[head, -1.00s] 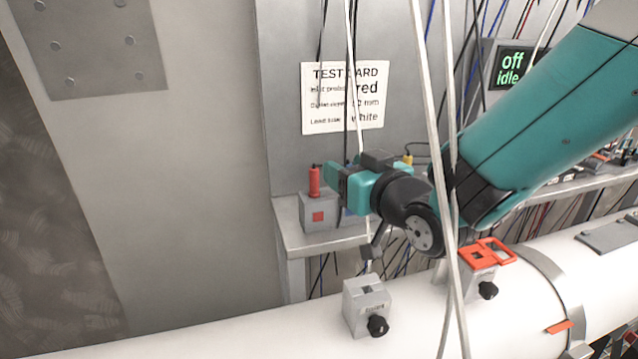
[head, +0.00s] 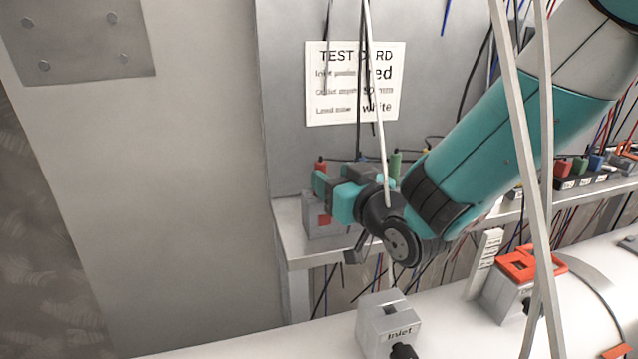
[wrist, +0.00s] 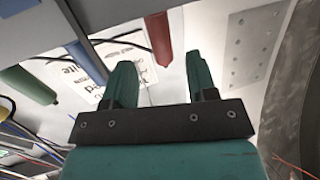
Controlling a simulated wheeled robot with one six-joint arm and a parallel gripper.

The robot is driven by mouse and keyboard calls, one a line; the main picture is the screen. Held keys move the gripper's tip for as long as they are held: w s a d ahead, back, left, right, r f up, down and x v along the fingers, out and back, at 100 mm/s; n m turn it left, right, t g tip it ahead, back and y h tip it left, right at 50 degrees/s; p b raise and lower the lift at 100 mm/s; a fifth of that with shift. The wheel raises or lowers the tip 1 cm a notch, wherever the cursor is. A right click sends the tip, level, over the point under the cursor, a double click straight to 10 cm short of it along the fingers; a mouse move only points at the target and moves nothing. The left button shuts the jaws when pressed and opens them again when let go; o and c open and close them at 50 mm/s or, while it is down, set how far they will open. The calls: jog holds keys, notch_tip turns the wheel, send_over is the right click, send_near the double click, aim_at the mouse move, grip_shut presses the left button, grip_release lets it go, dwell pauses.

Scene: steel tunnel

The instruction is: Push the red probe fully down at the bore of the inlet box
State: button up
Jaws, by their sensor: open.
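The red probe (head: 320,164) stands in a grey holder block (head: 328,226) with a red square, on the shelf at the wall. In the head view only its top shows above my gripper (head: 322,186). The wrist view shows the red probe (wrist: 158,38) beyond and between my open, empty teal fingers (wrist: 158,75); whether they touch it I cannot tell. The inlet box (head: 388,325), a grey block labelled Inlet with a square opening on top and a black knob, sits on the white pipe below and to the right of my gripper.
A green probe (head: 395,163) stands right of the red one; a blue probe (wrist: 85,62) shows beside my finger. Cables hang in front of my arm. A box with an orange top (head: 522,268) sits on the pipe (head: 260,338). A test card (head: 350,60) hangs behind.

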jog(key=p+x, duration=0.2)
jog(key=x, duration=0.1)
jog(key=shift+w+a+p, duration=0.2)
jog(key=shift+p, duration=0.15)
jog(key=shift+w+a+f, duration=0.2)
jog(key=shift+w+a, duration=0.1)
jog(key=shift+w, duration=0.2)
grip_shut()
